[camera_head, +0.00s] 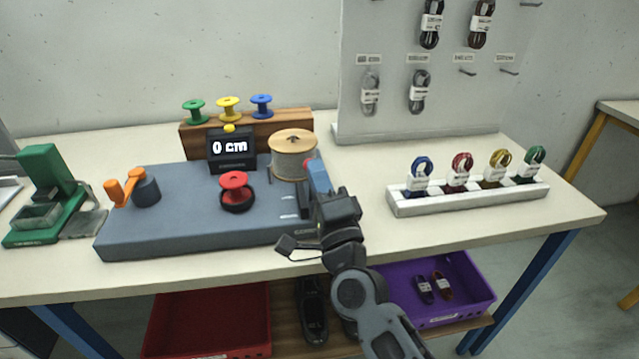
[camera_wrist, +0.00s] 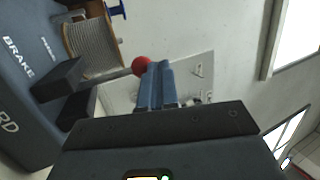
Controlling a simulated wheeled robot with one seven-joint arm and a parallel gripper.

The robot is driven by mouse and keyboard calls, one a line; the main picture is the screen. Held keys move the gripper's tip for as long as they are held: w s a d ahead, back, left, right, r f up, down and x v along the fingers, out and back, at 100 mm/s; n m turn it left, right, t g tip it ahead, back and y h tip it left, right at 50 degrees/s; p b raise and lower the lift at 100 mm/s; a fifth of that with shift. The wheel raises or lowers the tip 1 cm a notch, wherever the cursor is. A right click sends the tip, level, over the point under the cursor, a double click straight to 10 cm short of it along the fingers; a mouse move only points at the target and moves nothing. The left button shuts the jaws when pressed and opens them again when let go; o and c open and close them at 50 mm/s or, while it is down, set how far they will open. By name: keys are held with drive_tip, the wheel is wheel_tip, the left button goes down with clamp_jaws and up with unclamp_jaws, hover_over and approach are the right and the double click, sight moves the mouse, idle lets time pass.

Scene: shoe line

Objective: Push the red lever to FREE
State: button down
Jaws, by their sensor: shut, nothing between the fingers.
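The lever has a red ball knob (camera_wrist: 141,66) on a grey rod that rises from a dark block on the blue-grey machine base (camera_head: 170,215). In the head view only a bit of the red knob (camera_head: 308,164) shows beside my fingers. My gripper (camera_head: 317,173) is shut and empty at the base's right end. In the wrist view its blue fingertips (camera_wrist: 161,70) are right beside the knob; I cannot tell whether they touch. The word BRAKE is legible on the base in the wrist view; a FREE marking is not visible.
A cord spool (camera_head: 293,163) stands close behind the lever. The base also carries a display (camera_head: 231,150) reading 0 cm, a red spool (camera_head: 234,183) and an orange crank (camera_head: 122,190). A white rack (camera_head: 470,203) with coiled laces stands to the right, with bare table between.

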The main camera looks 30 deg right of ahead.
drive_tip(key=shift+d+x, duration=0.2)
drive_tip(key=shift+x, duration=1.35)
drive_tip(key=shift+w+d+f, duration=0.1)
drive_tip(key=shift+w+d, duration=0.1)
drive_tip(key=shift+w, duration=0.35)
drive_tip(key=shift+w+d+f, duration=0.1)
drive_tip(key=shift+w+d, duration=0.05)
drive_tip(key=shift+w, duration=0.6)
